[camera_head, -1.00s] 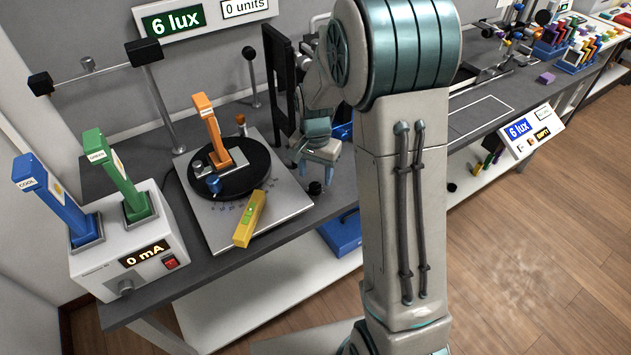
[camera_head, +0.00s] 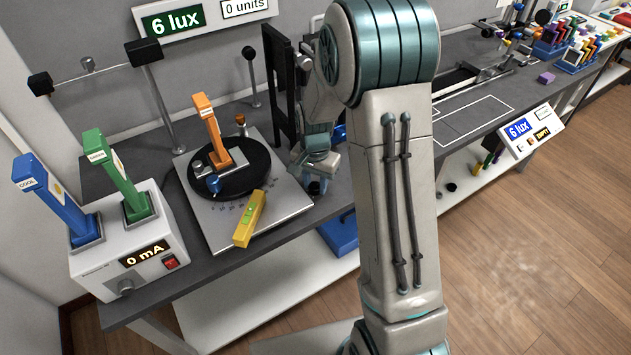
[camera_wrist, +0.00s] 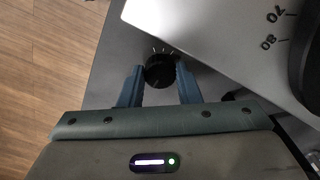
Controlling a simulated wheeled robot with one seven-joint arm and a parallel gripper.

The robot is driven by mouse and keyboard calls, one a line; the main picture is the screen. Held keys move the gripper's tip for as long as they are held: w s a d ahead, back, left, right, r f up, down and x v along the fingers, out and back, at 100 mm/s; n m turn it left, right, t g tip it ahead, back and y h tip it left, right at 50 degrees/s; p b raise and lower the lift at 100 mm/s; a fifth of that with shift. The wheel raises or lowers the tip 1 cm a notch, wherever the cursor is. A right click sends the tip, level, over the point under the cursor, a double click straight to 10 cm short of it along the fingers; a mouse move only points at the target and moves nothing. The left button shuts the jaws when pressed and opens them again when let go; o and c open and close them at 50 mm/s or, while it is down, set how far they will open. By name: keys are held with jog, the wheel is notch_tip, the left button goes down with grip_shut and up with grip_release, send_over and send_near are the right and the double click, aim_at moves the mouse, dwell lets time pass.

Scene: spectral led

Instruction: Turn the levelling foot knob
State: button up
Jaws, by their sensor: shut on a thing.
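The levelling foot knob (camera_wrist: 159,74) is a small round black knob with pale tick marks by it, beside the corner of the light base plate in the wrist view. In the head view the knob (camera_head: 316,188) shows dark under my gripper (camera_head: 317,172), just right of the plate. My gripper (camera_wrist: 159,69) is shut on the knob, with one blue finger on each side of it. The light plate (camera_head: 289,205) carries a black turntable (camera_head: 258,160). The far side of the knob is partly hidden in the head view.
An orange block (camera_head: 212,128) stands on the turntable, and a yellow level (camera_head: 249,218) lies on the plate's front edge. A dark upright panel (camera_head: 280,80) stands close behind my gripper. A white supply box (camera_head: 128,245) with blue and green units is at the left.

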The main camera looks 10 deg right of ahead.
aim_at(315, 185)
jog(key=m, duration=0.3)
jog(key=shift+m, duration=2.1)
jog(key=o, duration=1)
jog(key=shift+r, duration=0.1)
notch_tip(315, 185, up, 14)
jog(key=shift+f, duration=0.15)
